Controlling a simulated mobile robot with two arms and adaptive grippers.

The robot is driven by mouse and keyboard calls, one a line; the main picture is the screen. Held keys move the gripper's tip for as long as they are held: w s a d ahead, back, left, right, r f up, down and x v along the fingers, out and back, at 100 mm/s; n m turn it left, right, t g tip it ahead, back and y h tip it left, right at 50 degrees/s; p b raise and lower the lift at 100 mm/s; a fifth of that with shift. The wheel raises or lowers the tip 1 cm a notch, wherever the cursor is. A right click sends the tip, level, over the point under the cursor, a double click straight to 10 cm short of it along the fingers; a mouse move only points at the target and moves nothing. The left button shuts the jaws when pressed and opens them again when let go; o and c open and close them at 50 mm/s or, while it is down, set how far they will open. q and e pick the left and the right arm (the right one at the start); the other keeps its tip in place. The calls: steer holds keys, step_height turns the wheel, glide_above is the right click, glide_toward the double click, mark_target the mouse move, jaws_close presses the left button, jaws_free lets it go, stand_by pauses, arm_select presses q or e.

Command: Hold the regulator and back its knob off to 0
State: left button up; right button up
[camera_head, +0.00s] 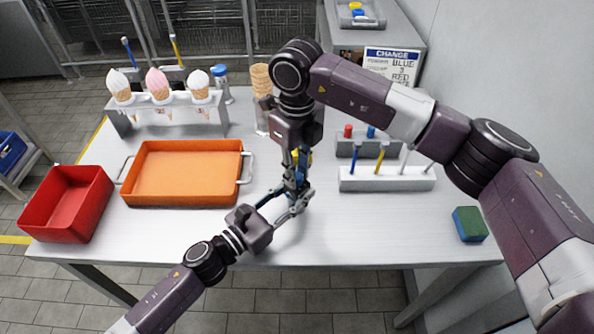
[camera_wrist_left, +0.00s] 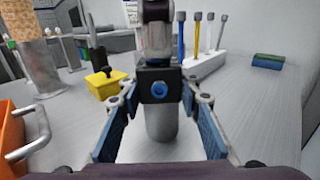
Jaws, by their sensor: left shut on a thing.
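The regulator (camera_wrist_left: 158,88) shows in the left wrist view as a dark block with a blue round spot on its front and a pale cylindrical bowl below. My left gripper (camera_wrist_left: 160,108) is shut on it, with finger pads on both sides. In the head view my left gripper (camera_head: 292,197) reaches in from the lower left, and the regulator is mostly hidden among the fingers. My right gripper (camera_head: 297,168) points down from above, right over the left one. Its fingers overlap the regulator, so I cannot tell whether they are open or touching the knob. The dial reading is not visible.
Left are an orange tray (camera_head: 146,199) and a red bin (camera_head: 53,226). A cone rack (camera_head: 184,112) stands behind. A yellow block (camera_wrist_left: 103,86) sits close behind the regulator. A white pen holder (camera_head: 405,184) and a green-blue sponge (camera_head: 469,224) are right. The front right is clear.

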jaws_close()
steer(key=shift+m, duration=0.3)
steer(key=m, duration=0.8)
steer(key=shift+w+m, duration=0.1)
steer(key=shift+m, duration=0.3)
steer(key=m, duration=0.3)
steer(key=shift+m, duration=0.4)
steer(key=m, duration=1.3)
steer(key=shift+m, duration=0.3)
